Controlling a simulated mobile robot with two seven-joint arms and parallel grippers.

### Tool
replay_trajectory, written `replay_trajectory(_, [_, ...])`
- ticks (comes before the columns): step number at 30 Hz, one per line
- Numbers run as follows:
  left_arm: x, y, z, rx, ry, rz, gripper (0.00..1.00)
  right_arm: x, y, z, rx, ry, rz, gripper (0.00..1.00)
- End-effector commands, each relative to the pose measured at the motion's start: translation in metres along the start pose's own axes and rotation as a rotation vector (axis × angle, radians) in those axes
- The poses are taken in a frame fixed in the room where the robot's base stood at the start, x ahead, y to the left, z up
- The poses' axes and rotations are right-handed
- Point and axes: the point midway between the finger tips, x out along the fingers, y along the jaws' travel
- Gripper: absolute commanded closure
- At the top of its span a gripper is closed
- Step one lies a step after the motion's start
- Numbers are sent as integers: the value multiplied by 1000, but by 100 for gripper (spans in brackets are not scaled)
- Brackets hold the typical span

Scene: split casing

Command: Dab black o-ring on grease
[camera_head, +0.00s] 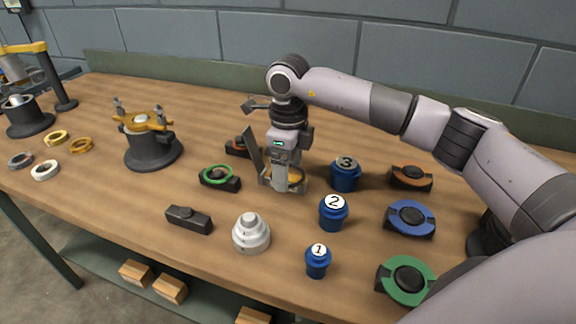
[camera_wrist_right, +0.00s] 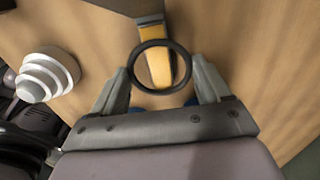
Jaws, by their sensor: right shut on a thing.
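My right gripper (camera_head: 281,184) points down over the back middle of the table. In the right wrist view, its two fingers (camera_wrist_right: 163,80) are shut on the black o-ring (camera_wrist_right: 136,62), one on each side of it. Yellow grease (camera_wrist_right: 158,69) shows through and behind the ring, in a dark-framed container. In the head view the grease (camera_head: 296,179) shows beside the fingertips, and a grey upright panel (camera_head: 253,153) stands left of them. The o-ring itself is hard to make out there. I cannot tell whether the ring touches the grease. My left gripper is not in view.
Blue jars marked 3 (camera_head: 345,176), 2 (camera_head: 333,214) and 1 (camera_head: 317,262) stand close right. A clamp fixture (camera_head: 150,150) stands left.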

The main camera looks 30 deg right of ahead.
Motion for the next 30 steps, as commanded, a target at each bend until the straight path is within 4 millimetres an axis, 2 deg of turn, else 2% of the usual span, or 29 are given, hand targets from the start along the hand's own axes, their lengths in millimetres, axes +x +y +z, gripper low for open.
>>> replay_trajectory(21, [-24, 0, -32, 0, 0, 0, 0, -57, 0, 0, 0, -1, 0, 52])
replay_trajectory(30, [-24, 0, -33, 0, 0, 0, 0, -60, 0, 0, 0, -1, 0, 52])
